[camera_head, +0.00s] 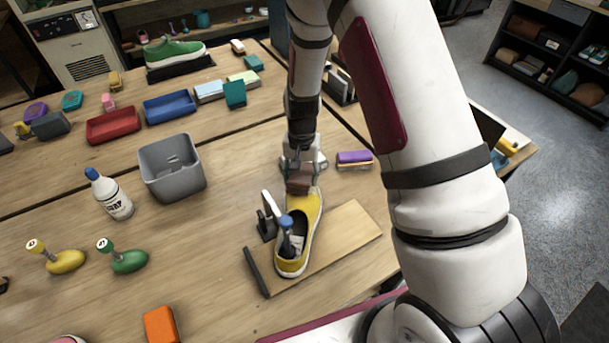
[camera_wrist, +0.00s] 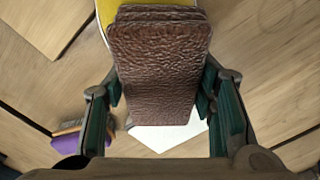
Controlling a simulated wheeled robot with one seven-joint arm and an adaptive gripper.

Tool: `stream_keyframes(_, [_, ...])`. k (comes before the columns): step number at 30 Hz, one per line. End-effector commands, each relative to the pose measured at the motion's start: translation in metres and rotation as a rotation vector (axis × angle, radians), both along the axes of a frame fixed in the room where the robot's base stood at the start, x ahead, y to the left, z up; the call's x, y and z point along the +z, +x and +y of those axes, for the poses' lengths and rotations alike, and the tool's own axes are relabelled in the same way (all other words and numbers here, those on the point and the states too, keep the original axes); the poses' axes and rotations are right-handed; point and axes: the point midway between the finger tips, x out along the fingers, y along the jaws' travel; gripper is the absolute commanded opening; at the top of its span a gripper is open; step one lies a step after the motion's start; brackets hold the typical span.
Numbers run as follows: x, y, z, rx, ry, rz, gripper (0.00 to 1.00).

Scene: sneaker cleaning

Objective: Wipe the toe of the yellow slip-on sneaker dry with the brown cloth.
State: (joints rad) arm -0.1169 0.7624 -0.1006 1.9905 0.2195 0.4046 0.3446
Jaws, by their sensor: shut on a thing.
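The yellow slip-on sneaker (camera_head: 309,206) lies on a wooden board (camera_head: 351,232), its toe pointing away from me. A clamp with a blue-capped post (camera_head: 287,231) stands at its heel opening. My gripper (camera_head: 302,166) is over the toe end, shut on the folded brown cloth (camera_head: 299,182). In the wrist view the brown cloth (camera_wrist: 160,70) is held between the two fingers of my gripper (camera_wrist: 160,100). A strip of the yellow sneaker (camera_wrist: 108,10) shows behind it at the top. The cloth hides the toe, so I cannot tell whether they touch.
A purple-topped brush (camera_head: 354,158) lies right of the toe. A grey bin (camera_head: 172,168) and a white soap bottle (camera_head: 111,196) stand to the left. Red (camera_head: 113,125) and blue (camera_head: 169,106) trays sit farther back. The table between bin and board is clear.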

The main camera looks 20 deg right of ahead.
Motion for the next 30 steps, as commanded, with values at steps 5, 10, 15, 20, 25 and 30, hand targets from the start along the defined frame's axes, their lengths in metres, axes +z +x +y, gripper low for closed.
stream_keyframes(5, [-0.001,0.008,0.013,0.002,0.0,0.0,0.06])
stream_keyframes(10, [0.0,0.014,0.024,0.001,0.0,0.0,0.06])
stream_keyframes(15, [0.0,0.015,0.027,-0.001,0.0,0.0,0.06])
stream_keyframes(20, [-0.001,0.015,0.027,-0.001,0.0,0.0,0.06])
stream_keyframes(25, [0.0,0.015,0.027,0.0,0.0,0.0,0.06])
stream_keyframes(30, [-0.001,0.014,0.026,-0.001,0.0,0.0,0.06])
